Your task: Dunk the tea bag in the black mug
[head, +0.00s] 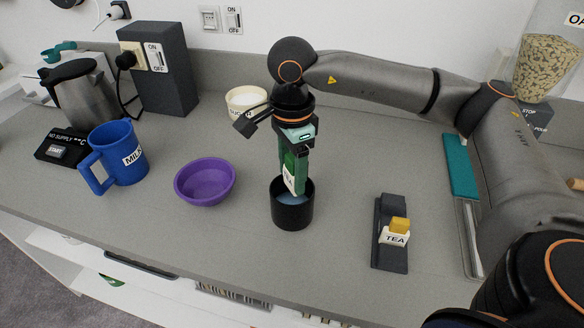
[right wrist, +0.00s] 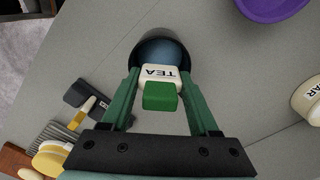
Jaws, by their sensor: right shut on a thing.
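The black mug (head: 293,213) stands upright on the grey counter with bluish liquid inside. It also shows in the right wrist view (right wrist: 134,56), beyond the fingertips. My right gripper (head: 295,178) points down over the mug, its green fingers at the mouth. It is shut on the tea bag (head: 289,184), a white piece marked TEA with a green block on top. In the right wrist view the tea bag (right wrist: 158,76) sits between the fingertips, over the mug's opening. Whether its lower end touches the liquid is hidden. My left gripper is not in view.
A purple bowl (head: 206,183) and a blue MILK mug (head: 125,154) stand left of the black mug. A cream sugar pot (head: 243,99) is behind. A dark TEA holder (head: 388,252) with a yellow-topped piece is to the right. Counter in front is clear.

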